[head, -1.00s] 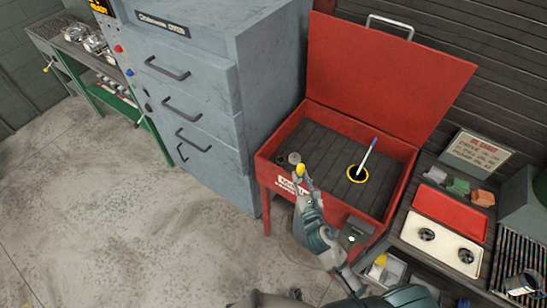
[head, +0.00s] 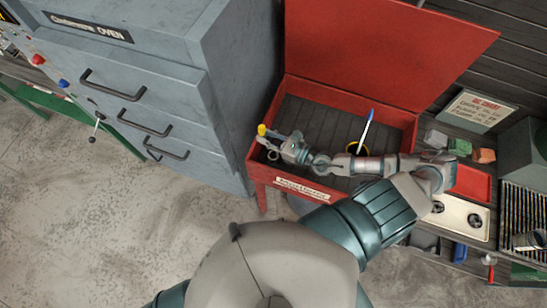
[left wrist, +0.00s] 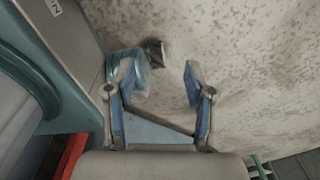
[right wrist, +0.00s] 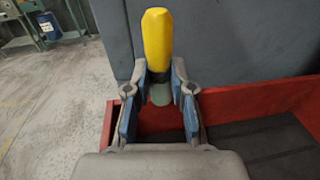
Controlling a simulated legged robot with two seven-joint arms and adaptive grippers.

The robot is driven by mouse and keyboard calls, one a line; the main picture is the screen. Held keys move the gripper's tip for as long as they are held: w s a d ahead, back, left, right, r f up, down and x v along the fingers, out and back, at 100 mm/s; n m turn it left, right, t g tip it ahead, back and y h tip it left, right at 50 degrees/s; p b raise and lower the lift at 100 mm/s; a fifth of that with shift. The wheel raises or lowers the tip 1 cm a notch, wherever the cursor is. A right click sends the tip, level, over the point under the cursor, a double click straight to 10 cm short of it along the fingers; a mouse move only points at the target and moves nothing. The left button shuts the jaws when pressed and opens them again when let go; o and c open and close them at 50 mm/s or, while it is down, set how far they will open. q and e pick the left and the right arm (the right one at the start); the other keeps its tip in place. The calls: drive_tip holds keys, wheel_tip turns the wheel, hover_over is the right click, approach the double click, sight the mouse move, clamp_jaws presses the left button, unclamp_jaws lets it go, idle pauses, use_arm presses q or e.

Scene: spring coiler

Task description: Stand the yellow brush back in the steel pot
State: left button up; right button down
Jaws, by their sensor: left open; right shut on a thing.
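The yellow brush (head: 262,130) is at the left front corner of the red parts washer (head: 338,187). My right gripper (head: 275,143) is shut on it there. In the right wrist view the yellow handle (right wrist: 157,40) points up beyond the fingertips, with a dark band and a grey-green part below it between the fingers of my right gripper (right wrist: 159,85). A small round shape beside the gripper in the head view may be the steel pot, but the gripper and arm crowd it and I cannot tell. My left gripper (left wrist: 160,78) is open and empty above the floor.
The washer's red lid (head: 385,50) stands open behind. A blue-and-white brush (head: 365,130) stands at a yellow-rimmed opening in the washer. The grey oven (head: 150,85) stands close on the left. A bench with a red-and-cream tray (head: 460,215) is at the right.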

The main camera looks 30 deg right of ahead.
sight(277, 154)
drive_tip(key=shift+n+g+y, duration=0.7)
drive_tip(key=shift+y, duration=0.1)
drive_tip(key=d+f, duration=0.1)
drive_tip(key=f, duration=0.3)
drive_tip(key=s+d+f, duration=0.1)
drive_tip(key=f, duration=0.2)
drive_tip(key=s+f, duration=0.1)
drive_tip(key=f, duration=0.3)
drive_tip(key=shift+s+d+f, duration=0.15)
drive_tip(key=shift+d+f, duration=0.2)
drive_tip(key=shift+d, duration=0.05)
use_arm(q)
drive_tip(key=shift+w+a+f, duration=0.15)
drive_tip(key=shift+w+f, duration=0.05)
drive_tip(key=shift+w, duration=0.4)
use_arm(e)
drive_tip(key=shift+f, duration=0.45)
use_arm(q)
drive_tip(key=shift+f+b, duration=0.1)
drive_tip(key=shift+b, duration=0.25)
use_arm(e)
drive_tip(key=shift+f, duration=0.1)
